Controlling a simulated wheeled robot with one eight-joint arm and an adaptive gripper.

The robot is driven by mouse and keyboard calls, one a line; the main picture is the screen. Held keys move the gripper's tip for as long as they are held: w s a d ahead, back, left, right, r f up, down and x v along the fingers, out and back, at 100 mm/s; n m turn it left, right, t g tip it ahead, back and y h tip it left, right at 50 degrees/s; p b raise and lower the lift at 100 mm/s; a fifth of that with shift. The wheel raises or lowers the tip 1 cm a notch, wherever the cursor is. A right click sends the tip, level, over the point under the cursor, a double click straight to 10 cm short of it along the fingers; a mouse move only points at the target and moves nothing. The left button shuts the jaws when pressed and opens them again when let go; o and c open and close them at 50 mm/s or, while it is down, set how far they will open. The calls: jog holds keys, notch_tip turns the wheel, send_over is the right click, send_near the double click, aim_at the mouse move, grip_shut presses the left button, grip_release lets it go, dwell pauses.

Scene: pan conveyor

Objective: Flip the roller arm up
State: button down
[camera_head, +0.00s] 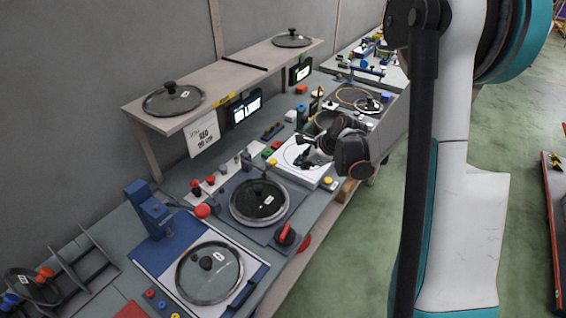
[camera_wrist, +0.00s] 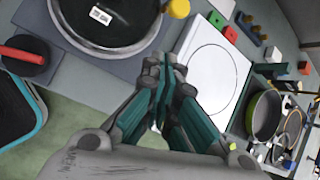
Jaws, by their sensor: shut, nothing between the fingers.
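My gripper (camera_head: 312,152) is shut and empty, above the white plate station (camera_head: 291,166) on the bench in the head view. In the wrist view its dark fingers (camera_wrist: 172,68) meet at the left edge of the white plate (camera_wrist: 216,72), which has a thin circle marked on it. I cannot surely pick out the roller arm; part of the station is hidden behind my gripper and wrist. A yellow knob (camera_head: 326,182) sits at the plate's front corner.
A blue upright device (camera_head: 148,208) and another lidded pan (camera_head: 209,272) stand at the near end. A shelf (camera_head: 235,68) with lids runs above the bench's back. A green pan (camera_wrist: 264,114) lies right of the plate.

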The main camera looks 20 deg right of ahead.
jog(key=shift+w+d+f+m, duration=0.25)
jog(key=shift+d+f+m, duration=0.25)
jog(key=shift+f+m, duration=0.3)
jog(key=shift+f, duration=0.15)
jog(key=b+x, duration=0.1)
jog(key=x, duration=0.9)
jog(key=shift+w+a, duration=0.1)
jog(key=a+r, duration=0.1)
jog(key=w+a+r, duration=0.1)
jog(key=r, duration=0.1)
jog(key=shift+a+r, duration=0.1)
jog(key=shift+r, duration=0.1)
